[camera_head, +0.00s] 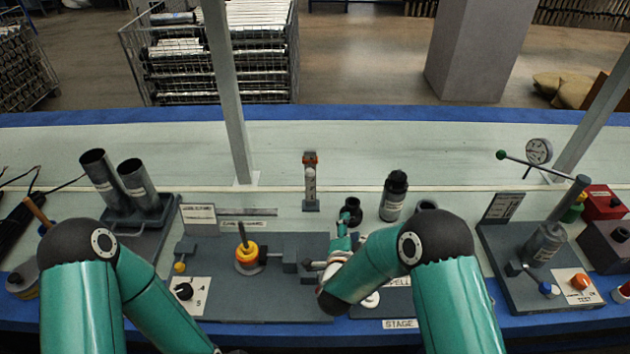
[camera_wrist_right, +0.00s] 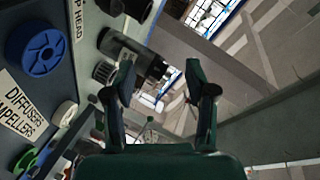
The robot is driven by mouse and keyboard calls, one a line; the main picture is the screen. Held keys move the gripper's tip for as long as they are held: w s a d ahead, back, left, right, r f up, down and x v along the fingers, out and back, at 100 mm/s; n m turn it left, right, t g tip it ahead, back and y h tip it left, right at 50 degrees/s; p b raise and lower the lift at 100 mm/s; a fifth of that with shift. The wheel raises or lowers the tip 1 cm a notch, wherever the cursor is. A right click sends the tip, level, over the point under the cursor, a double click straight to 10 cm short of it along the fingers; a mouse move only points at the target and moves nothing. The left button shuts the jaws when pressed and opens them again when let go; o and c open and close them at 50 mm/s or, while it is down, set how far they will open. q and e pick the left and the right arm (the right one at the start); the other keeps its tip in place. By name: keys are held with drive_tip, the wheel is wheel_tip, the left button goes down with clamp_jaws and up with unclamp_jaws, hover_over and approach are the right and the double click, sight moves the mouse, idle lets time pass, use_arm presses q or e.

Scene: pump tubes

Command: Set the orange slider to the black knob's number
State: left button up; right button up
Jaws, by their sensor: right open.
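The black knob (camera_head: 184,291) sits on a small white numbered plate at the front left of the grey station; its number is too small to read. An orange piece (camera_head: 309,158) shows at the top of a short upright grey post at the back middle; I cannot tell whether it is the orange slider. My right gripper (camera_head: 344,232) is beyond my right forearm, to the right of the knob and in front of the post. In the right wrist view the right gripper (camera_wrist_right: 162,82) is open, with nothing between its fingers. My left gripper is out of view.
A yellow-orange ring part (camera_head: 246,256) stands on the station. A black-capped bottle (camera_head: 394,196) stands right of the post. Two metal tubes (camera_head: 134,180) lean in a holder at left. An orange knob (camera_head: 580,281) is at right. The pale bench behind is largely clear.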

sight(310, 177)
drive_tip(key=a+r+t+b, duration=0.25)
drive_tip(key=a+r, duration=0.25)
drive_tip(key=a, duration=0.7)
use_arm(q)
drive_tip(key=p, duration=0.3)
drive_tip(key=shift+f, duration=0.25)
use_arm(e)
drive_tip(key=shift+m+t+y, duration=0.25)
drive_tip(key=shift+m+y, duration=0.05)
drive_tip(key=w, duration=0.5)
drive_tip(key=w+d, duration=0.1)
drive_tip(key=w, duration=0.4)
drive_tip(key=w+d, duration=0.1)
drive_tip(key=w, duration=0.5)
drive_tip(key=shift+d+f, duration=0.1)
drive_tip(key=shift+d, duration=0.05)
clamp_jaws()
